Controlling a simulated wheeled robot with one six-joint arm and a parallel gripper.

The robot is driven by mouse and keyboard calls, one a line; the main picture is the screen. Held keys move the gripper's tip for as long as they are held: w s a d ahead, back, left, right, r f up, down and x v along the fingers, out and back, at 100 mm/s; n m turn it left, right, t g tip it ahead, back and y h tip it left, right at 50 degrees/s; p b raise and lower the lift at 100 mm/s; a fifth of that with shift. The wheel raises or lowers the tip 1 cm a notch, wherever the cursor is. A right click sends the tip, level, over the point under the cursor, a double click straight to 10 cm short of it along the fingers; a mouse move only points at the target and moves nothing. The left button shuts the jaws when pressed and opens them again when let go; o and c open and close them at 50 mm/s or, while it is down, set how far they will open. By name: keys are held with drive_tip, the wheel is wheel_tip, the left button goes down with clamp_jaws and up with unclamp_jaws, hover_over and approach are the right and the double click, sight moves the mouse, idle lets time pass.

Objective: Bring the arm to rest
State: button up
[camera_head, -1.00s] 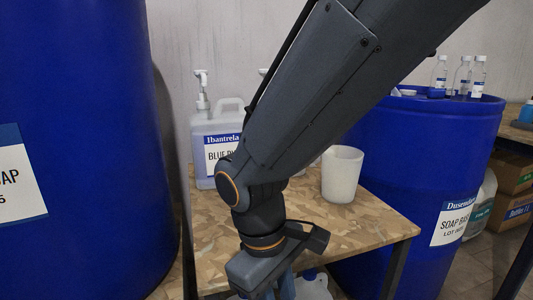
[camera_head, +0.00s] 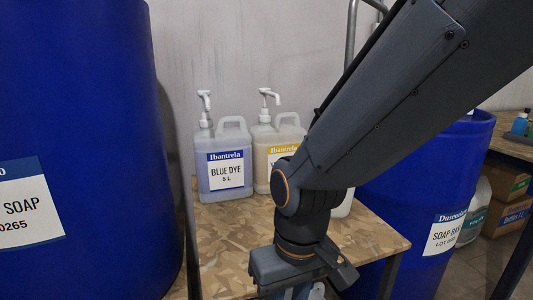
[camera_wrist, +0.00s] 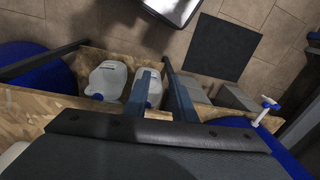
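My arm crosses the head view from the upper right, bent down at the elbow over the front of a wooden table (camera_head: 225,270). My gripper hangs below the wrist at the bottom edge of the head view, where its fingers are mostly cut off. In the wrist view my gripper (camera_wrist: 158,68) shows two dark fingers with a gap between them. It is open, and nothing is seen held in it.
A big blue drum (camera_head: 80,110) stands close on the left, another (camera_head: 425,190) on the right. A blue dye jug (camera_head: 222,178) and a yellow-labelled jug (camera_head: 262,150) with pumps stand on the table. A pale container is mostly hidden behind my arm. A dark mat (camera_wrist: 222,47) lies on the floor.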

drive_tip(key=s+d+r+m+h+p, duration=0.1)
drive_tip(key=d+r+m+p, duration=0.3)
drive_tip(key=d+r+p, duration=1.2)
drive_tip(key=shift+s+r+m+p, duration=0.4)
drive_tip(key=shift+r+p, duration=1.4)
drive_tip(key=shift+p, duration=1.05)
